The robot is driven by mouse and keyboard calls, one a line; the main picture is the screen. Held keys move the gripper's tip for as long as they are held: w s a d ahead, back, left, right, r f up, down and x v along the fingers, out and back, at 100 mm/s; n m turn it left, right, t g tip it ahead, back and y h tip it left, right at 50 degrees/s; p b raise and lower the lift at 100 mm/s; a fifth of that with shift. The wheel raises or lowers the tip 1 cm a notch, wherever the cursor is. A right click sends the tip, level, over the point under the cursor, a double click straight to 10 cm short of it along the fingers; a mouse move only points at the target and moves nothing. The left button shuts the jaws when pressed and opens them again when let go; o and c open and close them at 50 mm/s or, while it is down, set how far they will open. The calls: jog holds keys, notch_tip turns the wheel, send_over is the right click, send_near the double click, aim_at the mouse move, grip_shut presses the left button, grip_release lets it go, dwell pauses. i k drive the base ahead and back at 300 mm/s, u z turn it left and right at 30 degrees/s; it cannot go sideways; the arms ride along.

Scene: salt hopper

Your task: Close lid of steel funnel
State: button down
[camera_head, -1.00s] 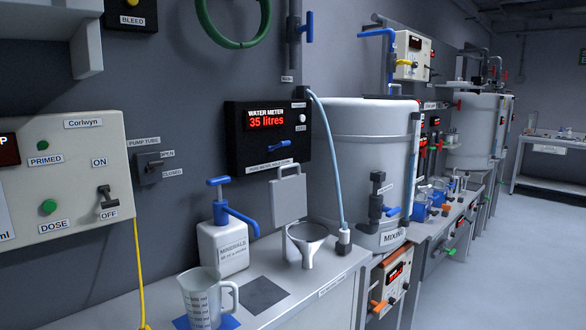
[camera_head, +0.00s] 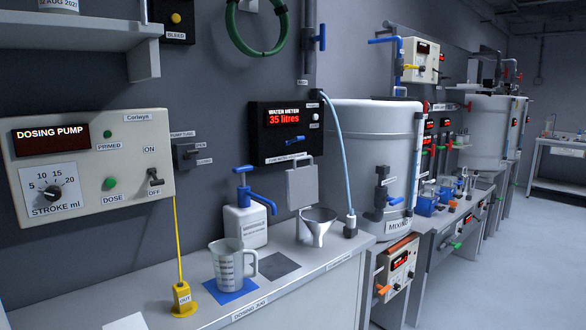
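The steel funnel (camera_head: 316,226) stands on the grey bench, right of the middle of the view. Its mouth faces up and is uncovered. A flat grey square lid (camera_head: 301,187) with a handle on top stands upright at the funnel's back left edge, in front of the wall. The lid appears raised open; its hinge is too small to make out. My gripper is not in view.
A measuring jug (camera_head: 229,268) on a blue mat and a white minerals pump bottle (camera_head: 245,221) stand left of the funnel. A blue hose (camera_head: 341,160) runs down just right of it. A large mixing tank (camera_head: 374,160) is behind right. The bench front (camera_head: 300,284) is clear.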

aim_at(302, 183)
jog(key=z, duration=0.8)
jog(key=i, duration=0.7)
jog(key=u, duration=2.85)
